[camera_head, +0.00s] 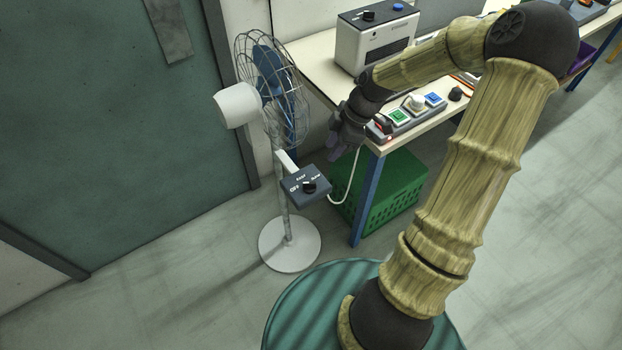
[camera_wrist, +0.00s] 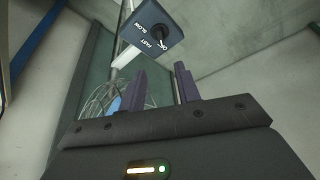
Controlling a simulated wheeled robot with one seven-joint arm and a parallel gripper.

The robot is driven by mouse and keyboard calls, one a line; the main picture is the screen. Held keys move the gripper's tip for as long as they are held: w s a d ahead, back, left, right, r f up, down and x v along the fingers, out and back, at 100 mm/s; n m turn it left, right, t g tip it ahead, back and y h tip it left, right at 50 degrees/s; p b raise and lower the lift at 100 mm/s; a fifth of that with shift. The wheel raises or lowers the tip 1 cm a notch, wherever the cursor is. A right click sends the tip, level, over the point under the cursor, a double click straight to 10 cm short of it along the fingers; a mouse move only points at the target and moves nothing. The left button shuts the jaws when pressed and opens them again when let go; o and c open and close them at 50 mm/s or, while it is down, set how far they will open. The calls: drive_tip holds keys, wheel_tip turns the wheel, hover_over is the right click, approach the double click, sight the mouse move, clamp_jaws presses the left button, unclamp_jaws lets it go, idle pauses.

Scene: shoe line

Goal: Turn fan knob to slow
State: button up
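The fan's control box (camera_head: 318,198) is dark blue-grey, mounted on the fan stand and marked OFF, FAST and SLOW. Its round black knob (camera_head: 309,187) sits on the top face; a small light mark seems to point towards OFF, but it is too small to be sure. In the wrist view the box (camera_wrist: 136,32) and knob (camera_wrist: 160,33) show at the top, beyond the fingertips. My gripper (camera_head: 337,150) is up and right of the box in the head view, apart from it. In the wrist view its two purple fingers (camera_wrist: 158,70) are spread, with nothing between them.
The fan's wire cage (camera_head: 290,112) stands left of my gripper. The table (camera_head: 384,146) to the right bears a power strip (camera_head: 405,118) and a white box (camera_head: 375,48). A white cord (camera_head: 352,185) hangs near the control box. A green crate (camera_head: 392,190) sits below.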

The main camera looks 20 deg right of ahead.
sight(309, 183)
drive_tip(key=x, duration=1.5)
drive_tip(key=shift+f, duration=0.1)
drive_tip(key=shift+c, duration=0.4)
drive_tip(key=shift+s, duration=0.1)
clamp_jaws()
